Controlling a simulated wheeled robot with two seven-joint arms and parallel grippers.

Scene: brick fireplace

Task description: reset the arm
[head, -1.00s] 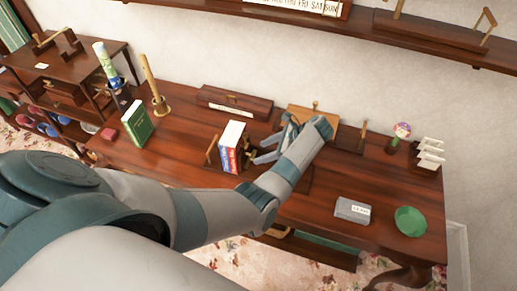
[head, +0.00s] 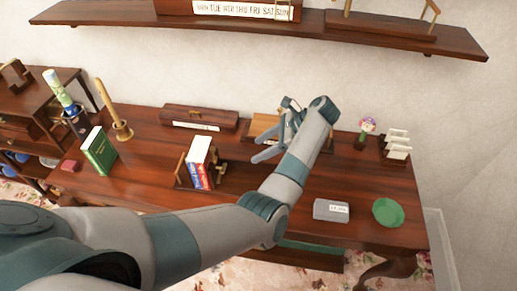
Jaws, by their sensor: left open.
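My left arm comes in from the lower left and reaches over the wooden table (head: 365,180). Its gripper (head: 268,142) is open, with the fingers pointing left, above the back middle of the table. I see nothing between the fingers. The gripper is in front of a light wooden box (head: 262,122) and partly covers it. My right gripper is out of view.
White-edged books (head: 199,162) stand left of the gripper. A green book (head: 99,150), a brass candlestick (head: 122,130) and a long box (head: 199,117) are further left. A grey box (head: 331,210) and green bowl (head: 387,212) lie right. A wall shelf (head: 330,24) runs above.

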